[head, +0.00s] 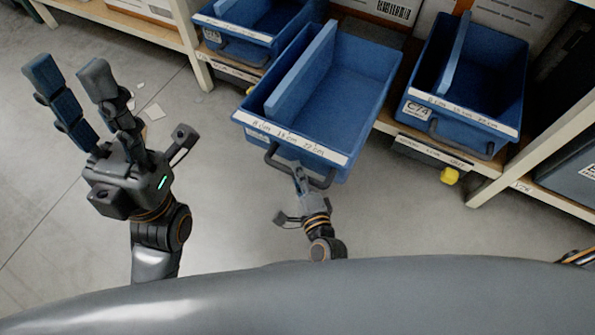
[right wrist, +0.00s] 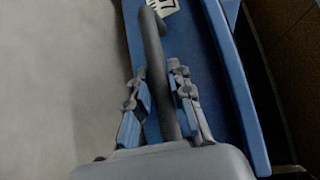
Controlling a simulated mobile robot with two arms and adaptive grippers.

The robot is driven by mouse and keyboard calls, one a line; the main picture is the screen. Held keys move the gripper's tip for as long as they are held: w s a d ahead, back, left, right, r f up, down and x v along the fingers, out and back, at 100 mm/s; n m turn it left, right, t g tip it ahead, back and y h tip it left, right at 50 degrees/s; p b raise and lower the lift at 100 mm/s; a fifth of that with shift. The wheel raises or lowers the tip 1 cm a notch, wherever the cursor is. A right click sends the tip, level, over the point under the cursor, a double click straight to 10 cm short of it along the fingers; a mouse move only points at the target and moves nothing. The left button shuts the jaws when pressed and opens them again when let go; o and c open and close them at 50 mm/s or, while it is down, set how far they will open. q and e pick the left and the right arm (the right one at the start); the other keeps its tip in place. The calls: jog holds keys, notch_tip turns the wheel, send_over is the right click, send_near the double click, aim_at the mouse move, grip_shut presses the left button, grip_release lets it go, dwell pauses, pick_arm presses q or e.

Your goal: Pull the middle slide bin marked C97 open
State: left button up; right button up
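The middle blue slide bin (head: 345,85) sticks out well past its neighbours, over the floor, and is empty apart from a divider. Its front rim carries a printed strip; its C97 mark cannot be read here. My right gripper (head: 301,180) is at the bin's dark front handle (head: 276,158). In the right wrist view the handle (right wrist: 158,60) runs between the two fingers of the right gripper (right wrist: 160,105), with the pads close against both sides. My left gripper (head: 72,82) is open and empty above the floor at the left, fingers apart, well away from the bins.
A blue bin marked C74 (head: 470,125) sits at the right and another blue bin (head: 240,38) at the left, both on the rack shelf. Pale scraps (head: 153,110) lie on the otherwise clear floor.

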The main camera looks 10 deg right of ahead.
jog(key=shift+o, duration=1.1)
jog(key=v, duration=1.2)
